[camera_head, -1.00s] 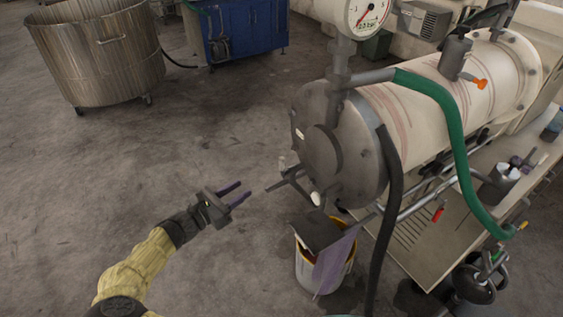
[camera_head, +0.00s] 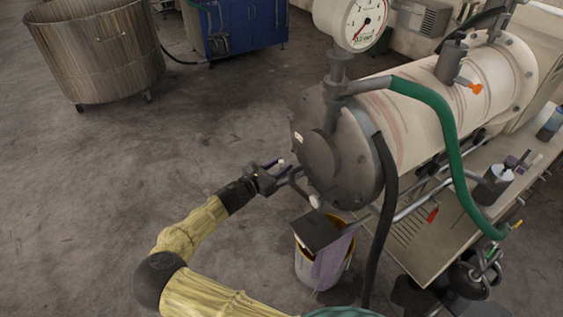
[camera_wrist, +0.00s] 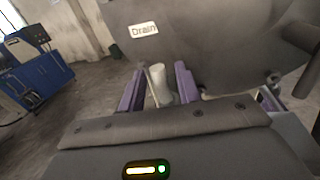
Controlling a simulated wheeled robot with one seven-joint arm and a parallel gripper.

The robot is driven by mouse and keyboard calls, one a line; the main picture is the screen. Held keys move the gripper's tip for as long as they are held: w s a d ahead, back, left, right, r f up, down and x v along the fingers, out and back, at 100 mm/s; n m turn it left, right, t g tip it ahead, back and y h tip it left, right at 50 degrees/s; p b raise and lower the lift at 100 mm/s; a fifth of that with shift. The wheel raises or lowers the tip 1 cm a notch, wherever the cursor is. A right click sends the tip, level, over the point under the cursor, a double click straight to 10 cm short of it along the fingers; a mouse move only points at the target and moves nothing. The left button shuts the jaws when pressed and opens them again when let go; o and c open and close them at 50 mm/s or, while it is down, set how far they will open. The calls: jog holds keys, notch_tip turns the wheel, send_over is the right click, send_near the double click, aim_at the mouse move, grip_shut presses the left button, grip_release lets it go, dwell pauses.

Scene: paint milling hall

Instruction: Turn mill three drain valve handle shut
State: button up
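The drain valve handle (camera_wrist: 160,84) shows in the wrist view as a pale, rounded upright grip between my two purple fingers. The fingers stand one on each side with a narrow gap on the left; whether the right one touches is unclear. My gripper is open around the handle. A "Drain" label (camera_wrist: 144,29) is on the dark cover above it. The valve body is mostly hidden.
A yellow-rimmed bucket (camera_head: 312,268) with a dark sheet and purple cloth over it stands below the mill end. A black hose (camera_head: 384,210) hangs to its right. A metal vat (camera_head: 95,55) and blue cabinet (camera_head: 235,25) stand far back. The floor at left is clear.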

jog(key=shift+w+d, duration=0.3)
grip_shut()
